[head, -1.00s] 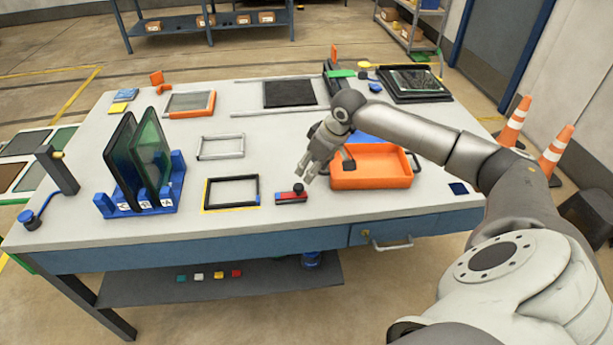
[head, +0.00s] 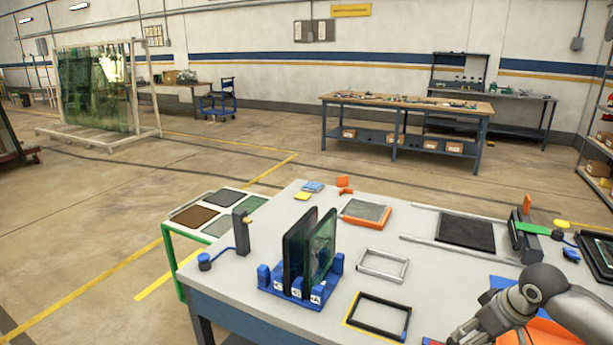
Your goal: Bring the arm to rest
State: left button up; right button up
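My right arm (head: 580,309) comes in from the lower right in the head view, over the workbench (head: 250,277). Its grey gripper (head: 478,332) hangs over the right part of the bench at the bottom edge of the picture. The fingertips are partly cut off, so I cannot tell whether they are open or shut. An orange tray (head: 541,333) lies behind and below it, mostly hidden by the arm. My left arm and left gripper are not in view.
A blue rack (head: 288,288) with upright dark glass panels stands on the bench. A black frame (head: 378,315) and a grey frame (head: 383,264) lie right of it. A red block (head: 431,341) is at the bottom edge. Open floor lies beyond the bench.

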jog(key=s+a+f+n, duration=0.1)
jog(key=s+a+f, duration=0.3)
jog(key=a, duration=0.3)
jog(key=s+a+f+n+y, duration=0.1)
jog(key=s+a+f, duration=0.3)
jog(key=a, duration=0.2)
jog(key=s+a+f+n, duration=0.1)
jog(key=s+a+f, duration=0.35)
jog(key=a, duration=0.25)
jog(key=s+m+h, duration=0.2)
jog(key=s+m, duration=0.3)
jog(key=s, duration=0.9)
notch_tip(320, 180, down, 28)
jog(key=s+g, duration=0.2)
jog(key=s+d+f+n+g, duration=0.1)
jog(key=s+d+f, duration=0.2)
jog(key=s+f, duration=1)
jog(key=s, duration=0.3)
jog(key=shift+f, duration=0.2)
